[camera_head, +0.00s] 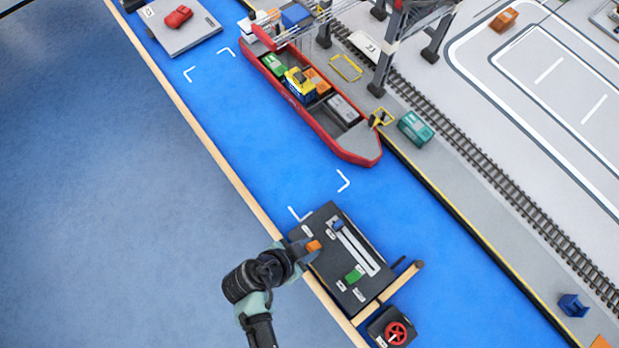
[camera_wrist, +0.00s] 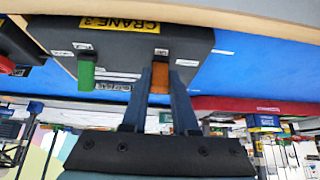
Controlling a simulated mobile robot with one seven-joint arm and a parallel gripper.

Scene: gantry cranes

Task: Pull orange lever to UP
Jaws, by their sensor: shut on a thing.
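The dark control console (camera_head: 322,221) lies at the bottom middle of the head view, with two pale slots and several small white labels. Its orange lever (camera_head: 314,246) is near the upper left end. My gripper (camera_wrist: 161,70) is shut on the orange lever (camera_wrist: 159,82), with one finger on each side of it. In the head view my gripper (camera_head: 301,252) reaches in from the lower left. The green lever (camera_head: 354,274) stands apart toward the console's lower end; it also shows in the wrist view (camera_wrist: 86,74). The label lettering is too small to read.
A yellow "CRANE 3" plate (camera_wrist: 119,24) is on the console's edge. A box with a red wheel (camera_head: 397,333) sits below the console. A red ship (camera_head: 357,148) carrying containers and a grey platform with a red car (camera_head: 178,16) lie farther up on the blue water.

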